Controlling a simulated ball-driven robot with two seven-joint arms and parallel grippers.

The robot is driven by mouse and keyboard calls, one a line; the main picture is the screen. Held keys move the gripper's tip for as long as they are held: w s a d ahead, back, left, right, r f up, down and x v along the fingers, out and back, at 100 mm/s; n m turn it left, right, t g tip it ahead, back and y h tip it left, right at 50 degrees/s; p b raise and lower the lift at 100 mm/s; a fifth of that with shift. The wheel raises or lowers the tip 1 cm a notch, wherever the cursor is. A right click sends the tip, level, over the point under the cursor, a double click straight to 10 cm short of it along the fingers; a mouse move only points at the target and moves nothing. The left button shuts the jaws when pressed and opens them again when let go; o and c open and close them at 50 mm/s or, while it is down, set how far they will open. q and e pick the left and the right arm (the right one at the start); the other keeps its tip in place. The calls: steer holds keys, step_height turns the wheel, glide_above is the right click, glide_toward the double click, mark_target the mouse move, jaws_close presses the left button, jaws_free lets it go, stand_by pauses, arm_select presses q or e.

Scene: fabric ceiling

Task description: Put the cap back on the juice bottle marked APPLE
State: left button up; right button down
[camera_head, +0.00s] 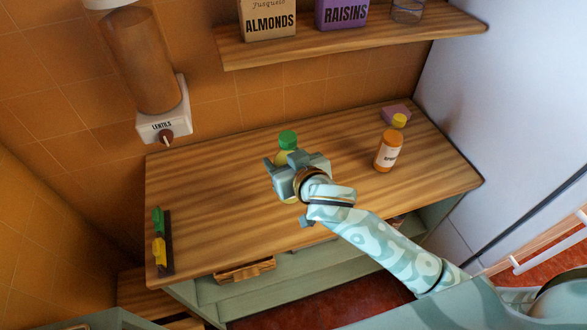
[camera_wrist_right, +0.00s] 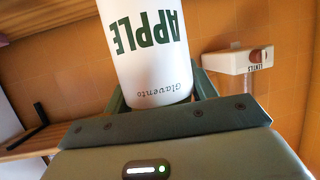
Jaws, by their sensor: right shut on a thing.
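The juice bottle marked APPLE shows in the right wrist view (camera_wrist_right: 145,55), its white label between my fingers. In the head view it is mostly hidden behind my right gripper (camera_head: 290,172); a strip of its yellow-green upper part (camera_head: 284,156) shows. A green cap (camera_head: 288,139) shows at its top end; I cannot tell whether it is seated on the neck. My right gripper is shut on the APPLE bottle, over the wooden counter (camera_head: 215,205). My left gripper is in neither view.
An orange bottle (camera_head: 388,152) stands to the right. Behind it are a small yellow thing (camera_head: 399,120) and a pink block (camera_head: 397,112). A dark rack with green and yellow pieces (camera_head: 159,238) lies at the left edge. A lentils dispenser (camera_head: 163,126) hangs on the wall. The counter's left half is mostly clear.

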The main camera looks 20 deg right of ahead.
steer(key=w+d+f+b, duration=0.1)
steer(key=w+d+f, duration=0.2)
steer(key=w+f, duration=0.2)
steer(key=shift+w+f+b, duration=0.2)
steer(key=shift+f+b, duration=0.2)
steer(key=shift+f, duration=0.15)
steer(key=shift+d, duration=0.1)
steer(key=shift+w+d+f+b, duration=0.1)
steer(key=shift+f+b, duration=0.2)
steer(key=shift+f, duration=0.65)
steer(key=shift+w+d+f+b, duration=0.1)
steer(key=shift+f+b, duration=0.2)
steer(key=shift+f, duration=0.6)
steer(key=shift+f, duration=0.1)
steer(key=shift+c, duration=2.4)
jaws_free()
